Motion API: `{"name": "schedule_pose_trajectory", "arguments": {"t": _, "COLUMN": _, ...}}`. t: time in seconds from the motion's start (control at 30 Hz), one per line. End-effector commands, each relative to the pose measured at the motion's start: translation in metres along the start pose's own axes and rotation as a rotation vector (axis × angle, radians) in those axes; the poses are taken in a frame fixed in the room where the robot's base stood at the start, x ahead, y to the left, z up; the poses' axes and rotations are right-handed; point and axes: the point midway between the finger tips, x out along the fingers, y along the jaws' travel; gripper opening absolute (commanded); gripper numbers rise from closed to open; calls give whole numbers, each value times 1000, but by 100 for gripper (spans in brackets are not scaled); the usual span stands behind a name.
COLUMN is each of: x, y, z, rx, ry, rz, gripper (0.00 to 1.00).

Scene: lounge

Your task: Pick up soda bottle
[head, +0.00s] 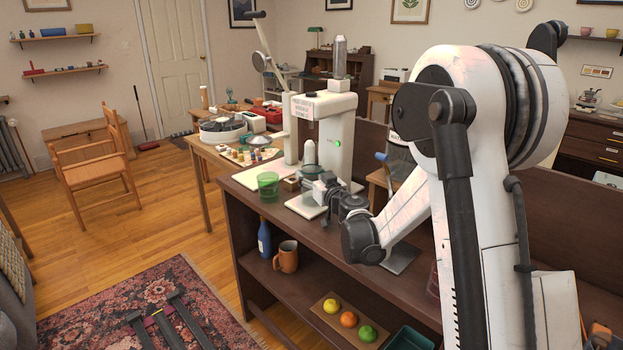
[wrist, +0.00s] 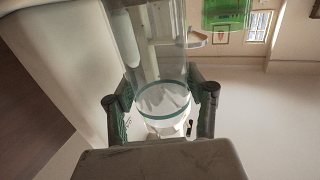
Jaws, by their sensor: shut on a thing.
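The clear soda bottle (head: 310,157) stands upright at the white soda machine (head: 335,135) on the dark wooden counter. My gripper (head: 322,188) is at its lower part, low above the machine's pale base. In the wrist view, my gripper (wrist: 162,112) has one dark finger on each side of the clear bottle (wrist: 162,92), which has a dark green band near its bottom. The fingers are shut on it. The gripper hides much of the bottle's lower end in the head view, so I cannot tell whether it touches the base.
A green glass (head: 268,185) stands left of the machine. The shelf below holds a blue bottle (head: 264,240), a brown mug (head: 287,257) and a fruit tray (head: 332,322). Behind is a table with a white round tub (head: 223,133). Open floor lies to the left.

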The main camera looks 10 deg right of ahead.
Motion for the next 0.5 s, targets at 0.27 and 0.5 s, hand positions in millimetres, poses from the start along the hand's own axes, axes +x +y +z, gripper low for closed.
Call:
{"name": "schedule_pose_trajectory", "arguments": {"t": 0.27, "x": 0, "y": 0, "z": 0, "rx": 0, "ry": 0, "rz": 0, "gripper": 0}}
{"name": "schedule_pose_trajectory", "arguments": {"t": 0.5, "x": 0, "y": 0, "z": -1, "rx": 0, "ry": 0, "rz": 0, "gripper": 0}}
